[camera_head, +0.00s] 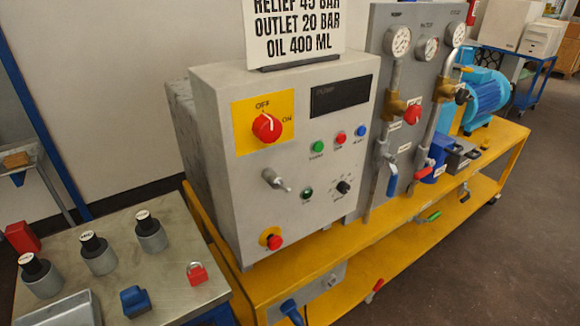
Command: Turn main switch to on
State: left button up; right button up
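The main switch (267,128) is a round red knob on a yellow plate (244,110), at the upper left of the grey control box's front (225,185). The plate reads OFF above the knob and ON to its right. The pale mark on the knob appears to point up toward OFF. Nothing covers the switch. Neither of my grippers is in view.
Below the switch are a metal lever (275,181) and a red button (274,242). A dark display (340,95) and coloured buttons are at right. A metal side table (190,235) holds dark-topped canisters, a red padlock (197,273) and a blue part. A gauge panel (375,55) stands at right.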

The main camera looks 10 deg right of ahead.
aim_at(267, 129)
jog(key=i+l+u, duration=0.15)
jog(key=l+u, duration=0.25)
jog(key=l, duration=1.25)
jog(key=l+u, duration=0.4)
jog(key=l, duration=1.25)
jog(key=k, duration=0.05)
